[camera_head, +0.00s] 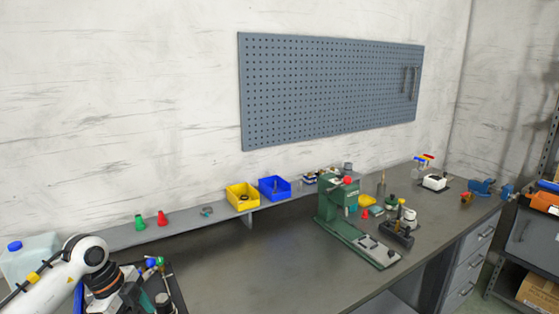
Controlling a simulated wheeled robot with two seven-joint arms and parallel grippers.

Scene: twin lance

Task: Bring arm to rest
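My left arm (48,286) comes in at the lower left corner. It is white, with a rounded joint and a dark lower section that runs down to the bottom edge. I cannot make out the fingers of my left gripper; they are hidden or below the frame. My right arm and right gripper are not in view.
A dark workbench (262,275) carries a green press (333,208) and several small tools. A ledge (120,236) behind holds a yellow bin (242,197) and a blue bin (274,188). A dark tray (177,291) lies beside my arm. The bench's middle is clear.

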